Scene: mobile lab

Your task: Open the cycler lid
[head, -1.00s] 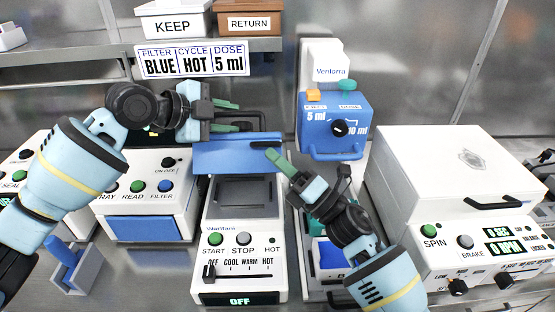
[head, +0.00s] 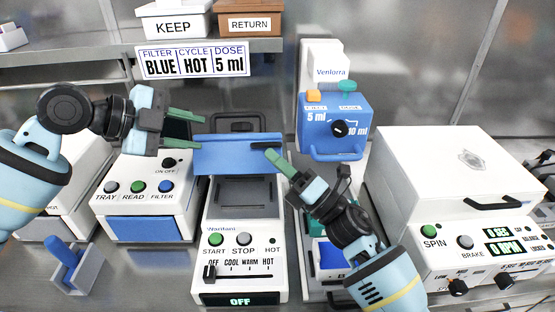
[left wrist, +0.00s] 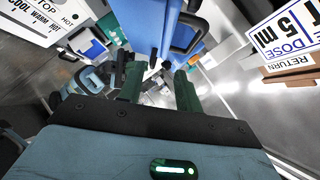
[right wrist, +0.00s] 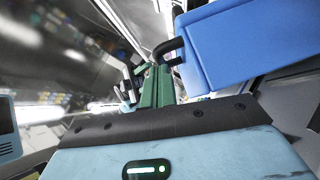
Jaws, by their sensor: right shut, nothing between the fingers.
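The cycler (head: 240,222) is the white machine with START and STOP buttons; its display reads OFF. Its blue lid (head: 232,158) is raised at the back, with the dark well (head: 240,192) exposed below. A black handle (head: 235,122) shows behind the lid's top edge. My left gripper (head: 198,130) is open and empty, just left of the lid. The lid also shows beyond its spread fingers in the left wrist view (left wrist: 152,22). My right gripper (head: 268,152) is shut and empty, its tips at the lid's right side; the right wrist view shows the lid (right wrist: 235,45) close beside them.
The blue Ventorra dispenser (head: 333,115) stands close on the right, behind my right arm. A white spinner (head: 455,175) is further right. A reader (head: 150,195) stands left of the cycler. A shelf (head: 90,52) with KEEP and RETURN boxes is above.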

